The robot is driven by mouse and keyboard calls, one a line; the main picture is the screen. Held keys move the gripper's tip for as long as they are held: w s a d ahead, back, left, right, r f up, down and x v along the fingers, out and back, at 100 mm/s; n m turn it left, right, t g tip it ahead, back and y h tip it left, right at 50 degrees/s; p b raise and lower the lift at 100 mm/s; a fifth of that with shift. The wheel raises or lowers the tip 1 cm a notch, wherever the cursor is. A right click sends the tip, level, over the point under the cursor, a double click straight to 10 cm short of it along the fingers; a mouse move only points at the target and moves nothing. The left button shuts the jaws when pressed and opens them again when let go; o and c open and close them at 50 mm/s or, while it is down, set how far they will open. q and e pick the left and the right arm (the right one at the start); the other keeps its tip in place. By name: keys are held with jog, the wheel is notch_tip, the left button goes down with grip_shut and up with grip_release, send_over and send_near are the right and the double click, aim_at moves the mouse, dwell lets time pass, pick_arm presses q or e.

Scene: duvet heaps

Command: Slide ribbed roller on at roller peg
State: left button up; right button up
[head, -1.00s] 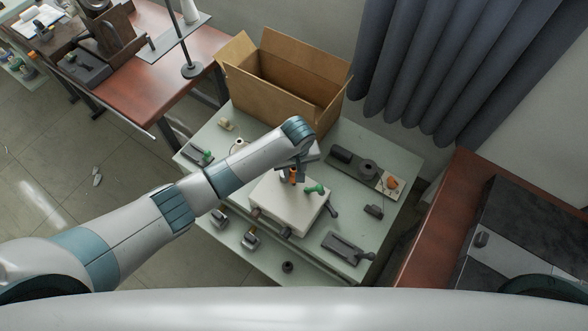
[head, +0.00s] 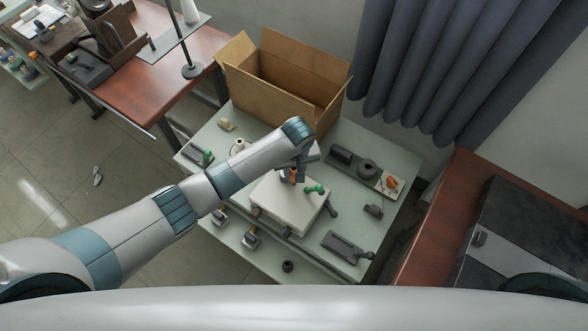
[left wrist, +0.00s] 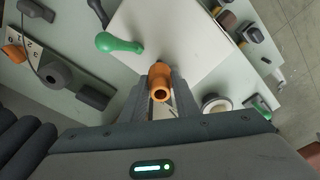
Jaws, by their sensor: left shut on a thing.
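An orange hollow cylinder, which I take to be the ribbed roller (left wrist: 160,74), shows end-on with its dark bore in the left wrist view. My left gripper (left wrist: 160,100) is shut on it, one dark finger on each side. In the head view the roller (head: 293,177) is a small orange piece under my left gripper (head: 290,168), over the pale box-like block (head: 284,212). I cannot pick out the roller peg for certain, nor tell whether the roller touches anything below. A green-knobbed piece (head: 314,189) is beside the roller on the block. My right gripper is not in view.
The block stands on a pale green table (head: 215,140). A dark handle (head: 331,208) is at its right side. An open cardboard box (head: 285,80) is behind. A dark plate with a round part (head: 366,169) lies right, a dark clamp-like tool (head: 345,247) at front right.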

pick_arm(q)
jog(key=shift+f+b, duration=0.6)
jog(key=shift+f, duration=0.65)
dwell(0.5)
jog(key=o, duration=1.1)
jog(key=shift+r, duration=0.1)
notch_tip(320, 180, up, 17)
jog(key=s+b, duration=0.2)
jog(key=shift+d, duration=0.25)
jog(key=shift+s, duration=0.1)
dwell(0.4)
